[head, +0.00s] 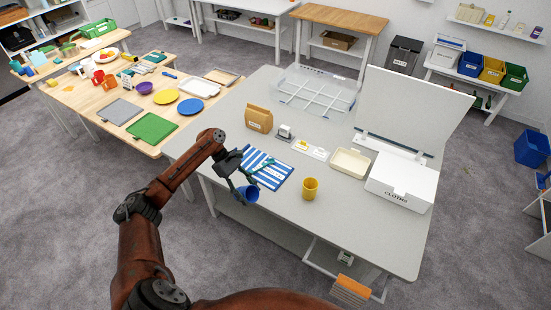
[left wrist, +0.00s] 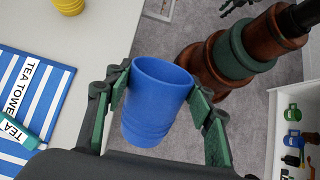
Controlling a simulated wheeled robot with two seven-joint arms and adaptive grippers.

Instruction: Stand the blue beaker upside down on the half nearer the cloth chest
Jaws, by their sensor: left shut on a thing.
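My left gripper (head: 243,189) is shut on the blue beaker (head: 250,194), just past the near left edge of the grey table (head: 345,232). In the left wrist view the beaker (left wrist: 155,110) sits between the green-padded fingers, with its open mouth visible. A blue-and-white striped tea towel (head: 268,172) lies flat on the table beside the gripper; a green item lies across it. The white cloth chest (head: 400,181) stands at the right with its lid raised.
A yellow cup (head: 310,189) stands between towel and chest. A cream tray (head: 350,163), a brown bag (head: 258,118) and a clear divided tray (head: 313,92) stand farther back. The table's near middle is clear. A wooden table (head: 87,102) with dishes is at the left.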

